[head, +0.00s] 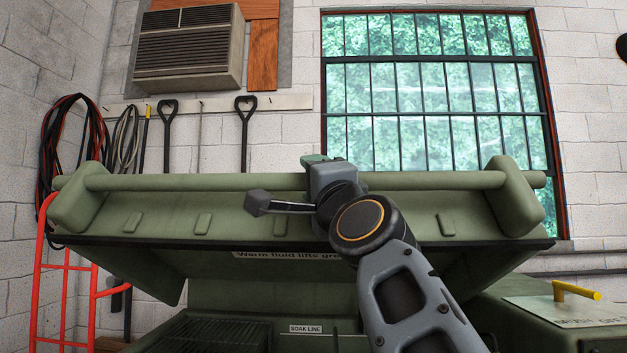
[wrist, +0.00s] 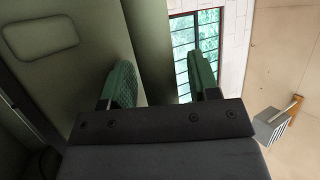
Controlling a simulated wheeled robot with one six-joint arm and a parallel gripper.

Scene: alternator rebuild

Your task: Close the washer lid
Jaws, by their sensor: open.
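The green washer lid (head: 400,212) stands raised and tilted over the washer in the head view. A round green handle bar (head: 230,182) runs along its upper edge between two end brackets. My gripper (head: 318,159) is at the bar, near its middle, and its body hides part of the bar. In the wrist view my gripper (wrist: 160,62) is open, its two green fingers apart, with the bar (wrist: 150,35) showing between them. I cannot tell whether either finger touches it. The lid's panel (wrist: 75,75) fills the left of that view.
The washer tub (head: 240,300) is open below the lid, with a dark grate (head: 215,334) inside. A red hand truck (head: 40,270) stands at the left. A green box with a yellow handle (head: 575,290) is at the right. The wall with a window (head: 430,90) is behind.

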